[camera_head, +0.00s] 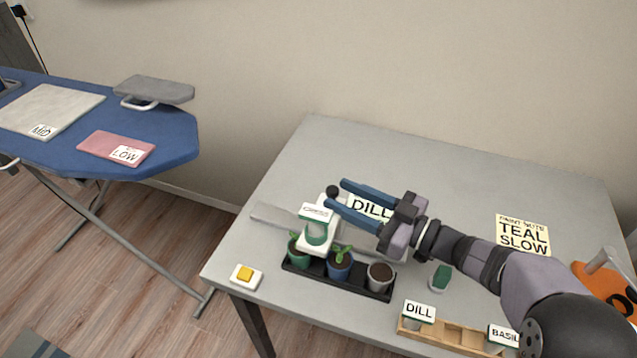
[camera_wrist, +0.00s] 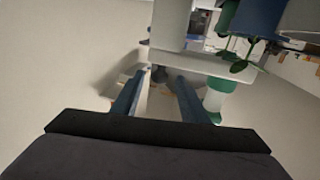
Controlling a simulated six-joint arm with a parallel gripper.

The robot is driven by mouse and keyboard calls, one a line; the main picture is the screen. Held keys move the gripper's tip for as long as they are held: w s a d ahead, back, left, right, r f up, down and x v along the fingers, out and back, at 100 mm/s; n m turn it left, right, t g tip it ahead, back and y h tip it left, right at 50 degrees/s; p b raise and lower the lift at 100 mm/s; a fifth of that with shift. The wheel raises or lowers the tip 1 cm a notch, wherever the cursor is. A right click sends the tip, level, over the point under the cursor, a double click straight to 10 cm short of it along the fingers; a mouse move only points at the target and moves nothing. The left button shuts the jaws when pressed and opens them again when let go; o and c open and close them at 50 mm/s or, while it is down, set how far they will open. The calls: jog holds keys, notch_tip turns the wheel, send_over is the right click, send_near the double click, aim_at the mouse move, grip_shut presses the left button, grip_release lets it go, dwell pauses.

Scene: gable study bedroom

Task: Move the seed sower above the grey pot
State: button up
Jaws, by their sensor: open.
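The seed sower (camera_head: 315,240) is a white and green device on a long grey rail (camera_head: 285,218). It stands near the green pot (camera_head: 300,250), at the left end of a black tray (camera_head: 330,283). The blue pot (camera_head: 340,266) with a seedling is in the middle, and the grey pot (camera_head: 380,276) with bare soil is at the right. My gripper (camera_head: 335,193) is open behind the sower, its blue fingertips close to a black knob (camera_head: 332,191). The wrist view shows the knob (camera_wrist: 160,74) between the fingertips, apparently ungripped. My fingers partly cover the DILL card.
A yellow button (camera_head: 245,274) sits at the table's front left corner. A DILL card (camera_head: 371,206) lies behind the rail. A small green item (camera_head: 440,277) and a wooden rack (camera_head: 452,335) stand right of the tray. The table's back is clear.

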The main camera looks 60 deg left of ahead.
aim_at(327, 188)
jog(key=x, duration=0.7)
jog(key=shift+p, duration=0.45)
jog(key=shift+s+a+r, duration=0.1)
jog(key=shift+a, duration=0.05)
grip_shut()
